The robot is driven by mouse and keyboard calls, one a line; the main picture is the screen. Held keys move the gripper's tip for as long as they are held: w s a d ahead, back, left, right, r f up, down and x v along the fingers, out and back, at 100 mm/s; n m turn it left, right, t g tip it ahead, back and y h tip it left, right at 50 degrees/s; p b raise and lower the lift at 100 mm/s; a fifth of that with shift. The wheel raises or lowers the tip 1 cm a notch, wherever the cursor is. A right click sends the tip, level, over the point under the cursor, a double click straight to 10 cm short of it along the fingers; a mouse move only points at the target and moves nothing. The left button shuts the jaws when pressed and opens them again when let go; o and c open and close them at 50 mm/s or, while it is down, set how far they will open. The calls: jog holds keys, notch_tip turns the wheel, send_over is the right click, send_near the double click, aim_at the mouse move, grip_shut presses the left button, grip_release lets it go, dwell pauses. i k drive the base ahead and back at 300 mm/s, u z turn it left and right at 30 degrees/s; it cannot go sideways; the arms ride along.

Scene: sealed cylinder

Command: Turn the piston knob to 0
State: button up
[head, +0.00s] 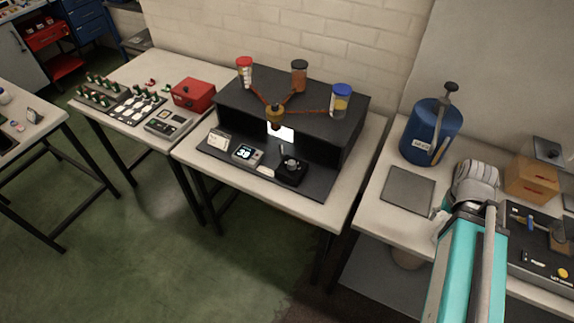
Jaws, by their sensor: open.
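I cannot tell for sure which part is the piston knob. A blue cylinder (424,140) with a small white label stands upright on the right table, and a black knob (451,87) tops the grey rod at its upper right. A dark panel (535,266) at the right edge carries a blue-handled part (530,223), a grey-brown part and a yellow round piece (563,272). No scale or number is readable on either. My teal arm rises from the bottom right over the front of this table. Its fingers are not visible, and the arm covers part of the panel's left side.
A flat grey plate (408,190) lies in front of the blue cylinder. An orange-brown box (530,179) stands behind the panel. The middle table holds a black stand (325,105) with three capped jars and a lit display (245,153). Green floor is free at lower left.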

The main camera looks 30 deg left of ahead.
aim_at(292, 165)
jog(key=u, duration=0.05)
jog(key=k, duration=0.7)
jog(key=u, duration=0.65)
jog(key=i, duration=1)
jog(key=z, duration=0.05)
